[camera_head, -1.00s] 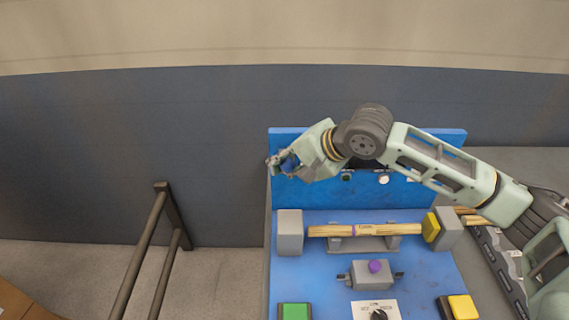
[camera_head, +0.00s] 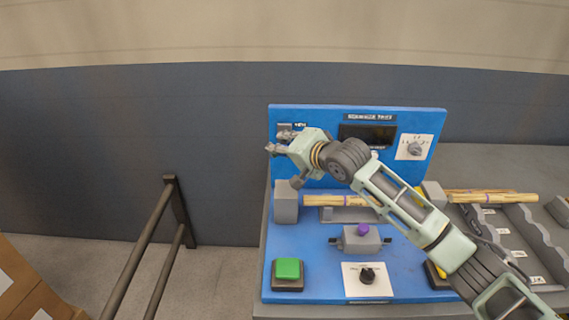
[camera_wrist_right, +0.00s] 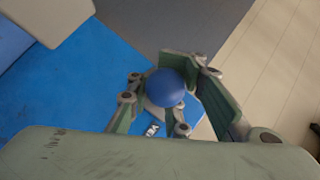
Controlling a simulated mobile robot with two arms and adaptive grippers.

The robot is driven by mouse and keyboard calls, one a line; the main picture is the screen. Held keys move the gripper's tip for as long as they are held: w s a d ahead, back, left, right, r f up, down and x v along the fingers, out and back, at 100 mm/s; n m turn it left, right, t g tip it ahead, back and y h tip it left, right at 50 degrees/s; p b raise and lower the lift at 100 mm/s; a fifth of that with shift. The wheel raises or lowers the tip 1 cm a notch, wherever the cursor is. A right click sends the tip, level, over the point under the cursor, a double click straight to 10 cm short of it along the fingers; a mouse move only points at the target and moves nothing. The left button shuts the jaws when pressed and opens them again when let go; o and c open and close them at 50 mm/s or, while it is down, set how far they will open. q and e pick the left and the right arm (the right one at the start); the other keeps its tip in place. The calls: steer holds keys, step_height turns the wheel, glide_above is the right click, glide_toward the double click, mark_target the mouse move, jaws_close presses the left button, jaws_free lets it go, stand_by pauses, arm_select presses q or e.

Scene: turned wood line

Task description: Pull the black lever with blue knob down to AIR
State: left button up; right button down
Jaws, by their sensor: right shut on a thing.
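The lever's blue knob (camera_wrist_right: 166,88) sits between the fingers of my right gripper in the right wrist view. My right gripper (camera_head: 278,142) is shut on this knob at the left side of the upright blue panel (camera_head: 358,112). The black shaft of the lever is not clearly visible, and the knob is hidden by the gripper in the head view. My left gripper is not in view.
Below the panel are a grey block (camera_head: 286,203), a turned wooden piece (camera_head: 335,200), a purple knob (camera_head: 363,229), a green button (camera_head: 288,269) and a black dial (camera_head: 367,275). A dark rail (camera_head: 147,240) stands left. A rack (camera_head: 510,240) is at right.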

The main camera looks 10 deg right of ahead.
steer(key=f+t+b, duration=0.1)
steer(key=f+n+t+b, duration=0.1)
steer(key=b, duration=0.1)
steer(key=f+n+t+y+b, duration=0.1)
steer(key=b, duration=0.1)
steer(key=shift+w+f, duration=0.15)
steer(key=shift+w, duration=0.1)
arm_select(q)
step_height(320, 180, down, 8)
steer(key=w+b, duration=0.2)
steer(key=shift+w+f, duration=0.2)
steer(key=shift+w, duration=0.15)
arm_select(e)
steer(key=shift+w+d+f+n+t, duration=0.1)
steer(key=shift+w+f+n+t, duration=0.15)
steer(key=shift+n+t, duration=0.35)
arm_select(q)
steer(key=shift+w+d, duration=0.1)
arm_select(e)
steer(key=c, duration=1.7)
jaws_free()
steer(key=shift+r, duration=0.15)
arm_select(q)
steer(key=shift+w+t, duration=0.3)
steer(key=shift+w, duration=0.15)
arm_select(e)
steer(key=shift+o, duration=0.2)
